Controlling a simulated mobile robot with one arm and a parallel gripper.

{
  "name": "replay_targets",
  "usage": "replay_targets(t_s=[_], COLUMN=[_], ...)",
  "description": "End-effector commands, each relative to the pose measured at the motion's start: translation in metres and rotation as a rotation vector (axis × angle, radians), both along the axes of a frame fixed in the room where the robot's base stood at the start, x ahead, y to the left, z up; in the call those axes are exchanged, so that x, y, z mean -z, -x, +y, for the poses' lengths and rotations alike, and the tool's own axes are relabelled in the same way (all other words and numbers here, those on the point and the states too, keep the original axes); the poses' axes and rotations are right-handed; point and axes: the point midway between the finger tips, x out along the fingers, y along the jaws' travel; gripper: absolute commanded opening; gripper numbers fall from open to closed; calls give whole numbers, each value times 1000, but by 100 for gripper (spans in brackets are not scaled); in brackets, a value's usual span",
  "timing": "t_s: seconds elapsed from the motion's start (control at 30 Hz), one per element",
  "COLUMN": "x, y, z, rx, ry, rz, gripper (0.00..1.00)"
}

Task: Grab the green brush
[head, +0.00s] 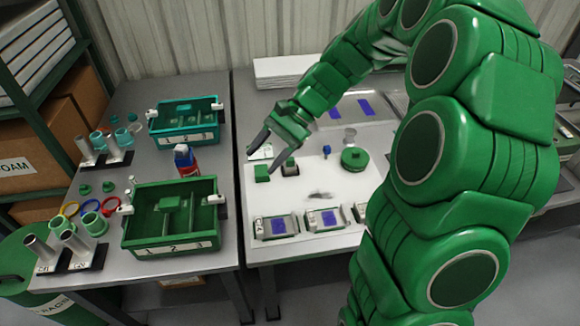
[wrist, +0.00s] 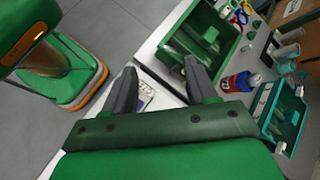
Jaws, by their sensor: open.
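No thing shows clearly as a green brush. Green candidates on the white mat (head: 335,222) are a small green block (head: 262,173) and a round green piece (head: 355,159). A green form (head: 170,204) also lies inside the green tray (head: 128,232), too unclear to name. My gripper (head: 266,154) is open and empty above the mat's left side, close to the small green block in the picture. In the wrist view my gripper (wrist: 162,70) has its fingers spread with nothing between them. My arm hides part of the mat's right side.
A teal tray (head: 184,121) stands behind the green one, with a red and blue bottle (head: 185,162) between them. Rings and metal tubes (head: 75,242) crowd the left bench. Small boxes (head: 275,226) line the mat's front edge. The mat's centre is mostly clear.

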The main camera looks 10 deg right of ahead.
Motion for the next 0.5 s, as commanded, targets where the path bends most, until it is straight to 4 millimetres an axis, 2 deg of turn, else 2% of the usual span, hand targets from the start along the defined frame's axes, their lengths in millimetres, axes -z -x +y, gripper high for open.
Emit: replay_targets(t_s=[0.1, 0.5], x=[11, 58], y=[-25, -98], z=[-3, -21], rx=[61, 270], ry=[-37, -151], rz=[39, 180], gripper=[57, 57])
